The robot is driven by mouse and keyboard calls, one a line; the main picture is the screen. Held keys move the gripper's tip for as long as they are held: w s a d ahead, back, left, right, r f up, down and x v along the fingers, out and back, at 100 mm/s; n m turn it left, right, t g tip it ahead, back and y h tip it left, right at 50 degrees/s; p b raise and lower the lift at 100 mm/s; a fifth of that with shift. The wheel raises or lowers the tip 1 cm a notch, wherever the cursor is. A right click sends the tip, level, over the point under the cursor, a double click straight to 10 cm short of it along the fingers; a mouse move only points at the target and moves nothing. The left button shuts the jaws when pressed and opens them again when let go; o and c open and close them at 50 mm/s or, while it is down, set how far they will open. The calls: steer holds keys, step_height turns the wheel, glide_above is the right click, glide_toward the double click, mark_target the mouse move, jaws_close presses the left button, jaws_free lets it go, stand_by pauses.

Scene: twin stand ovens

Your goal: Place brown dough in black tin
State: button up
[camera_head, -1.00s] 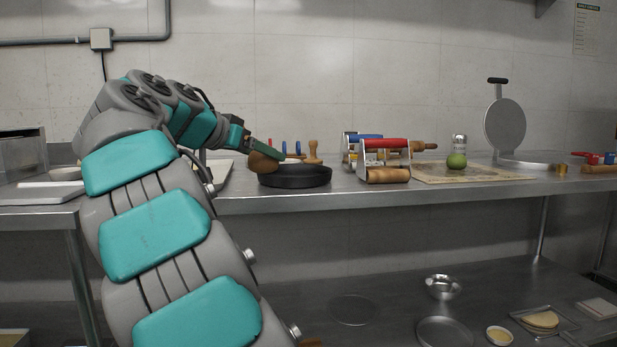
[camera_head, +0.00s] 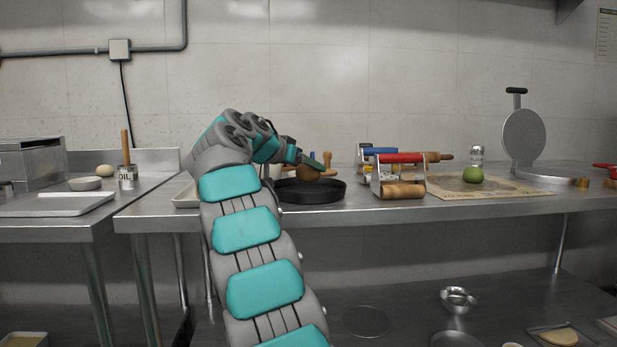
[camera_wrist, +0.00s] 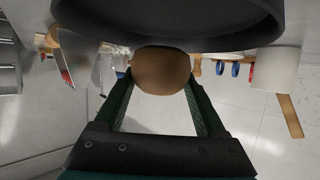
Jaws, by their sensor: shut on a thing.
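The brown dough (camera_head: 307,174) is a round brown ball. It also shows between the two fingers in the wrist view (camera_wrist: 161,71). My gripper (camera_head: 312,165) is shut on it and holds it over the black tin (camera_head: 312,195), a round, dark, low-walled pan on the steel counter. In the wrist view the tin's dark rim (camera_wrist: 165,38) fills the top, close to the dough. I cannot tell whether the dough touches the tin.
To the right stand a roller tool with red handle (camera_head: 400,176), a green ball (camera_head: 473,175) on a mat (camera_head: 520,190) and an open round press (camera_head: 523,135). Wooden stamps stand behind the tin.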

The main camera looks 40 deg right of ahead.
mark_target(308, 179)
steer(key=shift+w+d, duration=0.15)
steer(key=shift+d, duration=0.2)
steer(key=shift+a+f, duration=0.1)
steer(key=shift+f, duration=1.7)
steer(key=o, duration=0.9)
steer(key=b+v, duration=0.1)
steer(key=v, duration=1.1)
